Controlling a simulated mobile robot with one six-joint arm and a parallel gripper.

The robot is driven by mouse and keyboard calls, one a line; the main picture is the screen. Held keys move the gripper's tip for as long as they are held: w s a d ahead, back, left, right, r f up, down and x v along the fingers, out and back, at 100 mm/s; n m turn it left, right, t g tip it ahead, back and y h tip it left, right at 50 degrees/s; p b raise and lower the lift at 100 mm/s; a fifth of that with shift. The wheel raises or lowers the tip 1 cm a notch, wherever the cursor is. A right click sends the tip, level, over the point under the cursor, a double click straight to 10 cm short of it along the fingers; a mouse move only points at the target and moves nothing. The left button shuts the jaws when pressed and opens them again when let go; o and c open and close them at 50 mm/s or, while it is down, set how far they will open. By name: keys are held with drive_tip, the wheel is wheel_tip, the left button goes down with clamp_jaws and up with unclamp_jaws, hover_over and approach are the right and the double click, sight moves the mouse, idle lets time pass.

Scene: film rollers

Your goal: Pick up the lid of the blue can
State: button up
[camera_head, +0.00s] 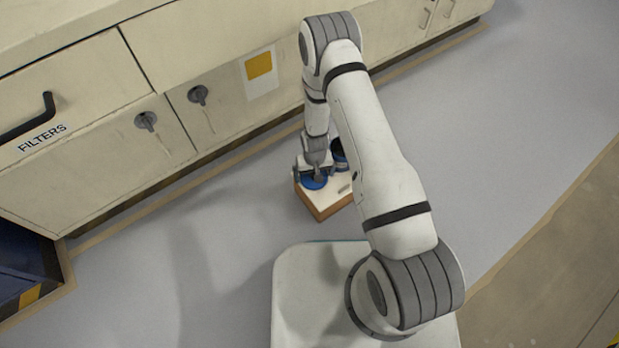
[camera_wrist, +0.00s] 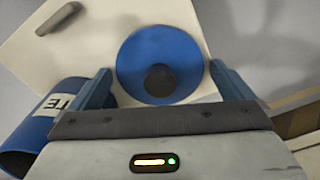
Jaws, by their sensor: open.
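The blue lid (camera_wrist: 150,50) is a round disc with a dark knob (camera_wrist: 160,80) at its centre. It lies flat on a white-topped box and shows partly under my gripper in the head view (camera_head: 313,182). My gripper (camera_wrist: 160,88) is open above the lid, with one finger on each side of the knob. I cannot tell whether the fingers touch the lid.
The box (camera_head: 322,208) with wooden sides stands on the grey floor. A small grey bar-shaped piece (camera_wrist: 58,18) lies on its top. Cream cabinets (camera_head: 90,190) with handles run behind it. Open floor (camera_head: 200,260) lies left of the box.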

drive_tip(key=c, duration=0.7)
drive_tip(key=shift+c, duration=0.3)
drive_tip(key=shift+r, duration=0.2)
